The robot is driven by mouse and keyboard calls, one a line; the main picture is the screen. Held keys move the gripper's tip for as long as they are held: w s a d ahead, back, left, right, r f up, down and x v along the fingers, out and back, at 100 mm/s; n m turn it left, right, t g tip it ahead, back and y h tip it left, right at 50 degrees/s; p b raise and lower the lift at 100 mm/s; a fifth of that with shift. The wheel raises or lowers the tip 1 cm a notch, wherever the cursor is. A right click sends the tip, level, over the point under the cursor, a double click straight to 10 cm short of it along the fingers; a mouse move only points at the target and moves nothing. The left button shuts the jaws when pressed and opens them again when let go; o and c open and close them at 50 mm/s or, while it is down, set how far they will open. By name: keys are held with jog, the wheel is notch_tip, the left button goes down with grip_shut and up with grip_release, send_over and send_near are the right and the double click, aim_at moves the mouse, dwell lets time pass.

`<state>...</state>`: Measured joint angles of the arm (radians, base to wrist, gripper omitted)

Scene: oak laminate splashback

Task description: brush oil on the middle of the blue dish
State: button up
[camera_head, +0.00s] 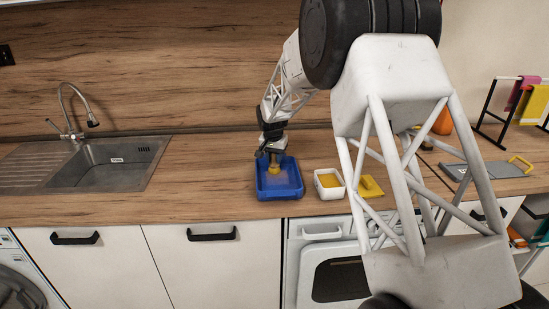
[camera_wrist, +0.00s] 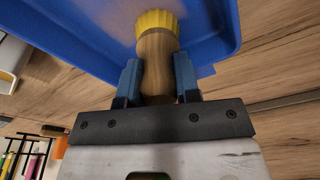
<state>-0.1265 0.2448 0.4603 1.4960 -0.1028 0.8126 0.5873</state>
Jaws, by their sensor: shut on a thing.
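The blue dish (camera_head: 268,193) sits on the wooden counter near its front edge. Its blue wall and floor fill the top of the wrist view (camera_wrist: 225,30). My gripper (camera_head: 272,150) is shut on the brush, pointing down over the dish. In the wrist view the two blue fingers of my gripper (camera_wrist: 157,85) clasp the brush's wooden handle (camera_wrist: 156,60). The yellow bristles (camera_wrist: 157,20) are at or just above the dish floor; I cannot tell if they touch. A white bowl with yellow oil (camera_head: 329,183) stands just right of the dish.
A yellow item (camera_head: 371,187) lies right of the white bowl. A steel sink (camera_head: 110,165) with a faucet is at left. A grey board with a yellow handle (camera_head: 490,170) and a towel rack (camera_head: 497,115) are at right. Counter between sink and dish is clear.

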jog(key=shift+s+f, duration=0.1)
jog(key=shift+s, duration=0.15)
jog(key=shift+s, duration=0.8)
jog(key=shift+s, duration=0.3)
jog(key=shift+s, duration=0.7)
jog(key=shift+s, duration=0.2)
dwell(0.4)
jog(key=shift+s, duration=0.9)
jog(key=shift+s, duration=0.25)
jog(key=shift+s, duration=0.85)
